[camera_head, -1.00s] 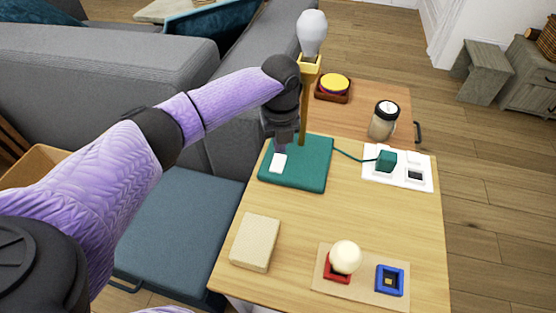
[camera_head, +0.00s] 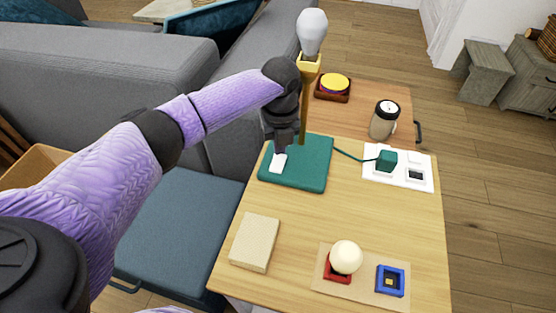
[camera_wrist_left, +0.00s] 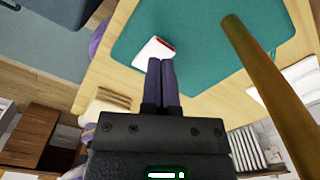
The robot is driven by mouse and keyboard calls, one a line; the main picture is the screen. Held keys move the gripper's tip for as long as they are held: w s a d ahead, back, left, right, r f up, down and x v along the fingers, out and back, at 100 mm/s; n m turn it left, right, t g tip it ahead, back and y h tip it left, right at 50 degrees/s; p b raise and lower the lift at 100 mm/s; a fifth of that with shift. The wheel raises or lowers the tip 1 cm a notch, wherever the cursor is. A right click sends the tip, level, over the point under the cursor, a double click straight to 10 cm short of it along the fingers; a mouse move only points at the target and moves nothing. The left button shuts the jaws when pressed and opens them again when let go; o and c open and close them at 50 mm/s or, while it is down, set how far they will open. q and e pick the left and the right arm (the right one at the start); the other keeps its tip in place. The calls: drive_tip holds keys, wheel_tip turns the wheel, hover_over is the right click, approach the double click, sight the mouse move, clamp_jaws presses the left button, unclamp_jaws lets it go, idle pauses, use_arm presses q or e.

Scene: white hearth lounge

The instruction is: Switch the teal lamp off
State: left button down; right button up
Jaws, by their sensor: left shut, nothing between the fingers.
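The teal lamp has a flat teal base (camera_head: 312,177) on the wooden table, a brass post (camera_head: 304,115) and a pale grey-white bulb (camera_head: 312,33) that shows no clear glow. A white rocker switch (camera_head: 277,164) sits on the base's left part; in the left wrist view the switch (camera_wrist_left: 150,54) shows a red strip at one end. My left gripper (camera_head: 281,150) is shut and empty, pointing down at the switch. In the left wrist view its fingertips (camera_wrist_left: 160,62) are at the switch's edge; I cannot tell whether they touch it. My right gripper is out of view.
A teal cord runs to a teal plug (camera_head: 386,160) on a white socket board (camera_head: 419,180). A jar (camera_head: 384,119) and a yellow button (camera_head: 334,83) stand behind. A beige block (camera_head: 254,242), a cream ball on a red holder (camera_head: 346,256) and a blue square (camera_head: 390,281) are in front.

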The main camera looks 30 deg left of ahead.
sight(280, 157)
use_arm(q)
drive_tip(key=shift+f, duration=0.25)
drive_tip(key=shift+f, duration=0.25)
drive_tip(key=shift+f+b, duration=0.35)
idle(0.3)
wheel_tip(280, 157, up, 7)
drive_tip(key=p, duration=0.6)
drive_tip(key=shift+r, duration=0.2)
drive_tip(key=shift+f, duration=0.2)
